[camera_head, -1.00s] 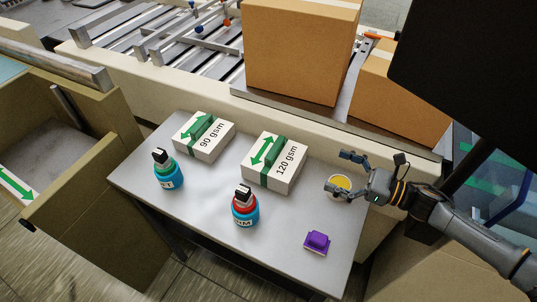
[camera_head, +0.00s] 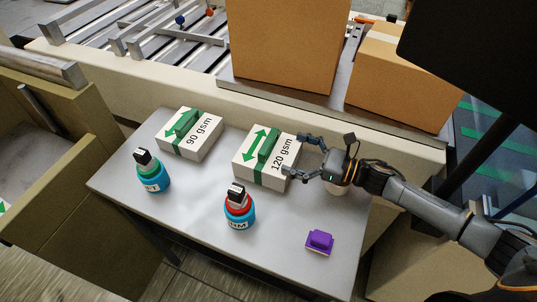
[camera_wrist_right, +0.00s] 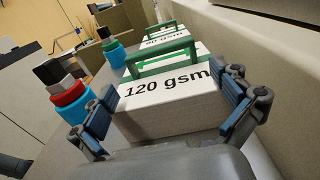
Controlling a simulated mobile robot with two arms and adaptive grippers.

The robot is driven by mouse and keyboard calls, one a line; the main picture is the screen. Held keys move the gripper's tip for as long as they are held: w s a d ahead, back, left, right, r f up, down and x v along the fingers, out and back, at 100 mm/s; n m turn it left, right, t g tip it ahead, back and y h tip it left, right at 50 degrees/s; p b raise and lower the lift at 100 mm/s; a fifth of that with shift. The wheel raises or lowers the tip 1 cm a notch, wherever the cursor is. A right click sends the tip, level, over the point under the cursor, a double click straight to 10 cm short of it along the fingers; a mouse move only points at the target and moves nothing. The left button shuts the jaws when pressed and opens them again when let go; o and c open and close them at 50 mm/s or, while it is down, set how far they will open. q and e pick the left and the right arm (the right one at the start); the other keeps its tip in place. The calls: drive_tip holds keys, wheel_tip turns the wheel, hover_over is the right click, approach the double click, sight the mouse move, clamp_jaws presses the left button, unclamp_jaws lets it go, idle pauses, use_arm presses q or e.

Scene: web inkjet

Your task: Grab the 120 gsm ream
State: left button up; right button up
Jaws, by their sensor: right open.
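The 120 gsm ream (camera_head: 250,155) is a white block with a green band, a green handle and a green double arrow. It lies on the grey table (camera_head: 195,225). My right gripper (camera_head: 297,156) is open at the ream's right end, its fingertips close to the near and far corners there. In the right wrist view the ream (camera_wrist_right: 170,105) faces me between the open fingers (camera_wrist_right: 172,112), its label readable. I cannot tell whether the fingers touch it. My left gripper is not in view.
A similar 90 gsm ream (camera_head: 205,136) lies to the left. Two bottles, one with a green collar (camera_head: 152,175) and one with a red collar (camera_head: 238,212), stand along the front. A purple block (camera_head: 319,241) lies front right. Cardboard boxes (camera_head: 285,45) stand behind.

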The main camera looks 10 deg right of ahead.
sight(274, 151)
drive_tip(key=p+x, duration=0.1)
drive_tip(key=x, duration=0.4)
drive_tip(key=shift+w+a+r, duration=0.1)
drive_tip(key=shift+w+r, duration=0.05)
drive_tip(key=c, duration=1.3)
drive_tip(key=shift+r, duration=0.2)
drive_tip(key=shift+c, duration=0.8)
